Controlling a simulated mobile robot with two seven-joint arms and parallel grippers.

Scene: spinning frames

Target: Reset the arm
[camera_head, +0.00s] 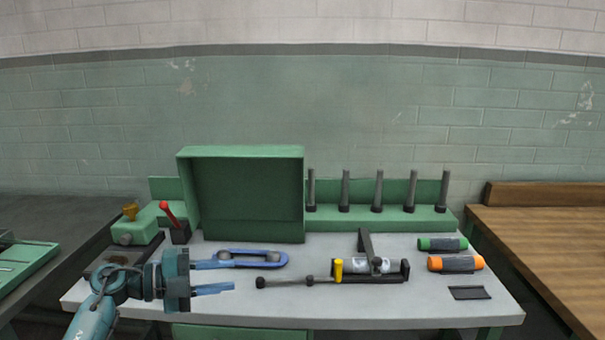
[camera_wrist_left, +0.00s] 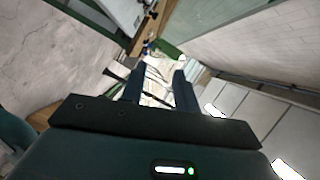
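My left gripper (camera_head: 226,276) reaches in from the lower left in the head view, above the left part of the light grey table (camera_head: 330,308). Its two blue fingers are spread apart, with nothing visible between them. In the left wrist view the fingers (camera_wrist_left: 160,88) are also apart and empty. A blue oblong part (camera_head: 268,258) with rounded ends lies on the table just behind the fingers in the picture; I cannot tell whether they touch. My right gripper is not in view.
A green box-like panel (camera_head: 246,195) and a green rack with several grey spindles (camera_head: 378,190) stand at the back. A black fixture with a yellow knob (camera_head: 338,270) sits mid-table. Green (camera_head: 440,244) and orange (camera_head: 462,263) rolls lie right. The front edge is clear.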

